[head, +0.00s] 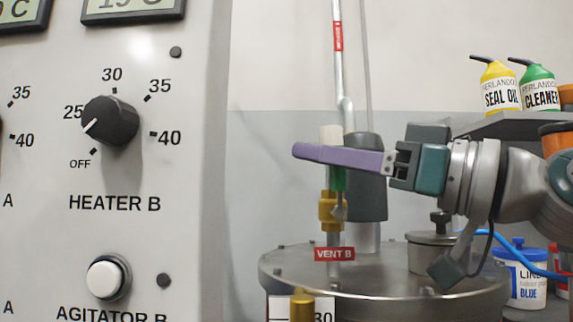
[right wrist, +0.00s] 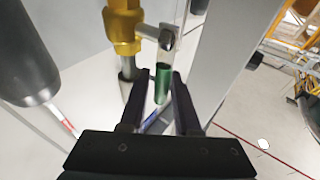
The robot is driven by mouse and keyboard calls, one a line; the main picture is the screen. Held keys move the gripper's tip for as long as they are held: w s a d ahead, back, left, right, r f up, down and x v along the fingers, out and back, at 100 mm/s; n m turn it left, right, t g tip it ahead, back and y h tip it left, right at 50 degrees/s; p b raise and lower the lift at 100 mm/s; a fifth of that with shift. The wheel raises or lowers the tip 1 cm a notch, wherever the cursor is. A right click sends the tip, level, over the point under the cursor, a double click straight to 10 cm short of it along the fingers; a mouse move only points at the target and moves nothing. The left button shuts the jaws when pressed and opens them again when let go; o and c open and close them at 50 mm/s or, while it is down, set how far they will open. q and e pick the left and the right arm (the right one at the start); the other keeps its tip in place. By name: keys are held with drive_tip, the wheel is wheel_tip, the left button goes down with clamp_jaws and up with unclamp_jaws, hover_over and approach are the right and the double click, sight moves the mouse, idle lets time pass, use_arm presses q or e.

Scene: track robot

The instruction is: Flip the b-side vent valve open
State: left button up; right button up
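The b-side vent valve has a brass body (head: 331,212) above the red VENT B label (head: 334,254). Its green lever (head: 339,180) is partly hidden behind my right gripper's finger in the head view. My right gripper (head: 300,151) reaches in from the right at the lever's height. In the right wrist view the brass body (right wrist: 122,28) is at the top and the green lever (right wrist: 162,84) lies between the fingers of my right gripper (right wrist: 160,78). The fingers look apart, with a gap beside the lever. My left gripper is not in view.
The control panel (head: 160,230) with the HEATER B knob (head: 110,121) fills the left. The valve stands on a metal vessel lid (head: 385,282), next to a grey cylinder (head: 366,178). A shelf (head: 510,126) with bottles is at the right. A brass fitting (head: 301,304) stands in front.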

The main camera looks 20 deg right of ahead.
drive_tip(key=b+v, duration=0.3)
drive_tip(key=v, duration=0.5)
drive_tip(key=shift+s+d, duration=0.15)
drive_tip(key=shift+s, duration=0.1)
drive_tip(key=s+a+f+m+g+h+p, duration=0.2)
drive_tip(key=s+a+f+g+h+p, duration=0.35)
drive_tip(key=p, duration=1.35)
drive_tip(key=s+d+m+g+h+p, duration=0.4)
drive_tip(key=s+g+h+p, duration=0.3)
drive_tip(key=s+p, duration=0.75)
wheel_tip(320, 180, up, 36)
drive_tip(key=p, duration=3.5)
drive_tip(key=shift+w+d, duration=0.2)
